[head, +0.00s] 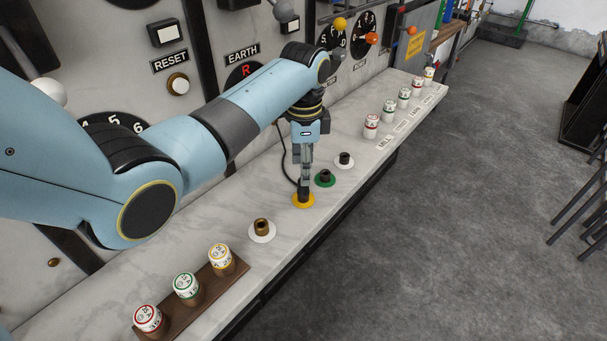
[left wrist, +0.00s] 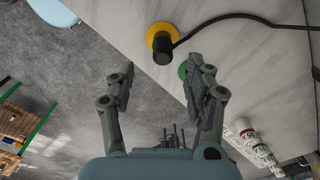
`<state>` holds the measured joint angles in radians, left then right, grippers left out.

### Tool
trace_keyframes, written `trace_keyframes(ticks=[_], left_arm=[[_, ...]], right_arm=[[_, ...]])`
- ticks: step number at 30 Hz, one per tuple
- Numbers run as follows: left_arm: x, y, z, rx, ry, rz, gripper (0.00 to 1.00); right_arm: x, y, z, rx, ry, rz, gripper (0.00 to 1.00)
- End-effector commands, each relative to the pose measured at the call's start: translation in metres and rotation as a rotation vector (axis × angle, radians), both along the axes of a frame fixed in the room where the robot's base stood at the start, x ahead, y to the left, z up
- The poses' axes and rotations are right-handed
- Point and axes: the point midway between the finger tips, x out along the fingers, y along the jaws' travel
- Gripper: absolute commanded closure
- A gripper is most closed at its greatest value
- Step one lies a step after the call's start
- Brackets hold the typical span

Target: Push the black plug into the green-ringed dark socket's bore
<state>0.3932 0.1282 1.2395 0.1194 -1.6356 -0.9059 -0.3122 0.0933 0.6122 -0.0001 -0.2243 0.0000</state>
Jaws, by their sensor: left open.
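The black plug (left wrist: 163,56) stands upright in the yellow-ringed socket (head: 303,203). Its black cable (left wrist: 240,15) runs off to the right in the left wrist view. The green-ringed dark socket (head: 325,179) stands beside it on the bench, with its bore facing up and no plug in it. In the left wrist view only a bit of its green ring (left wrist: 183,70) shows behind one finger. My left gripper (head: 305,178) points down above the yellow-ringed socket. In the left wrist view its two fingers (left wrist: 165,72) are apart, with the plug showing between them and nothing held. My right gripper is not in view.
A white-ringed dark socket (head: 344,160) stands beyond the green one, and a brass socket with a white ring (head: 262,231) stands nearer. A wooden rack (head: 205,292) holds capped cylinders. Several more stand farther along the bench (head: 345,187). A panel wall rises behind.

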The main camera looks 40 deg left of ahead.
Motion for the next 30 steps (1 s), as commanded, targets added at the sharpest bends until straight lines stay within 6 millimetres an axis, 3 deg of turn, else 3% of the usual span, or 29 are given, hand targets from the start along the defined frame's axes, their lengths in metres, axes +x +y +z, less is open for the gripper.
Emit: trace_keyframes(ticks=[4, 9, 14, 21, 30], left_arm=[[-0.001, 0.0, -0.028, 0.0, 0.003, 0.0, 0.47], [0.0, 0.0, -0.049, 0.0, 0.001, 0.0, 0.47], [0.0, 0.0, -0.057, 0.001, -0.001, 0.0, 0.47], [0.0, 0.0, -0.058, 0.001, -0.001, 0.0, 0.47], [0.0, 0.0, -0.057, 0.001, -0.001, 0.0, 0.85]], right_arm=[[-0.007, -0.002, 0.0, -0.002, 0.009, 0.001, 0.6], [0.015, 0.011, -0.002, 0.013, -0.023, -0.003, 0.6], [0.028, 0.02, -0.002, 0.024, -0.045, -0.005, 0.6], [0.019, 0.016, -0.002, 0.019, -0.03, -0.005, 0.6], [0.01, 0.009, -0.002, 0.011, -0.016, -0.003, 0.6]])
